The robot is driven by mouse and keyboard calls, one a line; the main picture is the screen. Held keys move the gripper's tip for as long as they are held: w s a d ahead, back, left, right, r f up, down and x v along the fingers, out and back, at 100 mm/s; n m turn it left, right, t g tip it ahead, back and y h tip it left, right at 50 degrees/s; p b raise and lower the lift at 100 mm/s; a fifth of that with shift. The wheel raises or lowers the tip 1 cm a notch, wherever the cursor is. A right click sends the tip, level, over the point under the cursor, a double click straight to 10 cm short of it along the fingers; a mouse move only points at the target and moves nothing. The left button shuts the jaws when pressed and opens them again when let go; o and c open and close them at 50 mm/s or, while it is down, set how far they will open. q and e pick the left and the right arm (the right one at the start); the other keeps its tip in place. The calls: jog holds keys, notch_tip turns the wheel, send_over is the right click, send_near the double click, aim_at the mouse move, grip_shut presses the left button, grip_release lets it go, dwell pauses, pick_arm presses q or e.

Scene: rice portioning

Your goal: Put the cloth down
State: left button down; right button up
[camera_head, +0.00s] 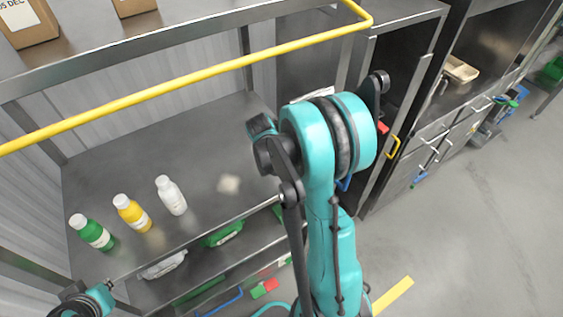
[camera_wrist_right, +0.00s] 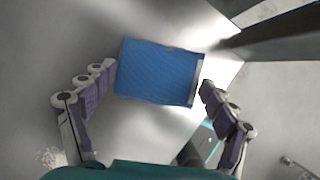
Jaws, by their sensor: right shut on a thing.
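The blue cloth (camera_wrist_right: 158,72) is a flat, folded rectangle in the right wrist view, with a pale strip along its right edge. My right gripper (camera_wrist_right: 158,80) is shut on it, one finger at each side. The cloth is over the grey metal surface; I cannot tell if it touches it. In the head view my large right arm hides the right gripper and the cloth. Part of my left gripper (camera_head: 85,300) shows at the bottom left corner of the head view; its fingers are too cut off to tell their state.
A metal counter (camera_head: 130,170) holds a green bottle (camera_head: 92,232), a yellow bottle (camera_head: 132,213) and a white bottle (camera_head: 171,195). A pale grain patch (camera_head: 228,184) lies right of them. A yellow rail (camera_head: 190,80) crosses above. Green items (camera_head: 223,234) sit on the lower shelf.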

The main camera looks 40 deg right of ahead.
jog(key=shift+w+f, duration=0.1)
jog(key=shift+f, duration=0.35)
jog(key=shift+r, duration=0.1)
jog(key=o, duration=0.7)
jog(key=shift+o, duration=1.4)
